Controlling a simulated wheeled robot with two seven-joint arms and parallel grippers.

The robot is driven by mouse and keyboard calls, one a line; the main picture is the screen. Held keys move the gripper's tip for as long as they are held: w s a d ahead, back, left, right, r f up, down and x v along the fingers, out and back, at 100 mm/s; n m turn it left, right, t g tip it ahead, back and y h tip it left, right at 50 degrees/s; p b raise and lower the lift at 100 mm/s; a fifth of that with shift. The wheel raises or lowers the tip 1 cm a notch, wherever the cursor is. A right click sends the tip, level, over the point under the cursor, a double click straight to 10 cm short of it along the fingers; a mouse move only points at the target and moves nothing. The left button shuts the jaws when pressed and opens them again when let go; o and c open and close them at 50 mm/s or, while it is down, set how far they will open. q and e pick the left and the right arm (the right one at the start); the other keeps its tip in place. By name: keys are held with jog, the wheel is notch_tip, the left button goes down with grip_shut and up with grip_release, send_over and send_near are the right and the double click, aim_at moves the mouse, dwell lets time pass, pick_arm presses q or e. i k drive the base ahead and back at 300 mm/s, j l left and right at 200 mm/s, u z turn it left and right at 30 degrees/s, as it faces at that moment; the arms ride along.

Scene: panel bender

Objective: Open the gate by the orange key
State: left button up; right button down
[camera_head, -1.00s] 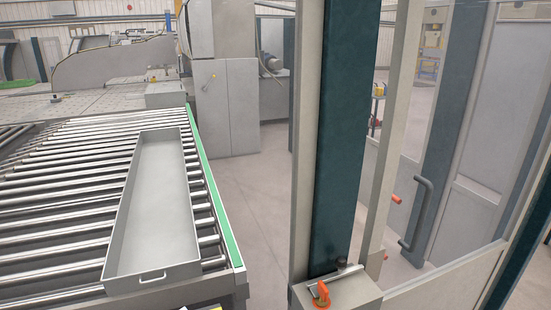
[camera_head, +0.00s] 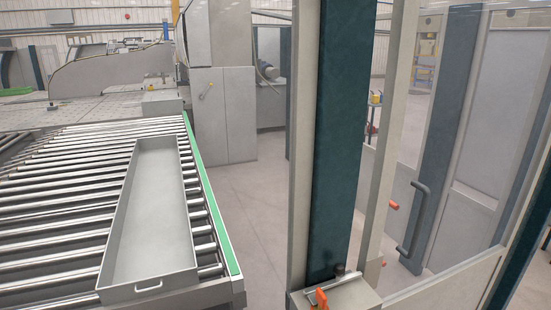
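The orange key (camera_head: 321,299) is at the bottom edge of the head view, on a grey lock box (camera_head: 345,298) at the foot of a dark teal post (camera_head: 340,150). A metal bar with a small dark knob lies across the top of the box. The key is partly cut off by the frame's lower edge. The gate (camera_head: 450,170), a framed clear panel, stands right of the post. A dark handle (camera_head: 414,220) shows by it, and I cannot tell which panel it is on. Neither of my grippers is in view.
A roller conveyor (camera_head: 60,225) with a green edge strip (camera_head: 215,210) fills the left. A long grey tray (camera_head: 150,240) lies on it. Open floor (camera_head: 255,220) runs between conveyor and post. A grey cabinet (camera_head: 223,115) stands behind.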

aim_at(466, 285)
jog(key=z, duration=1.25)
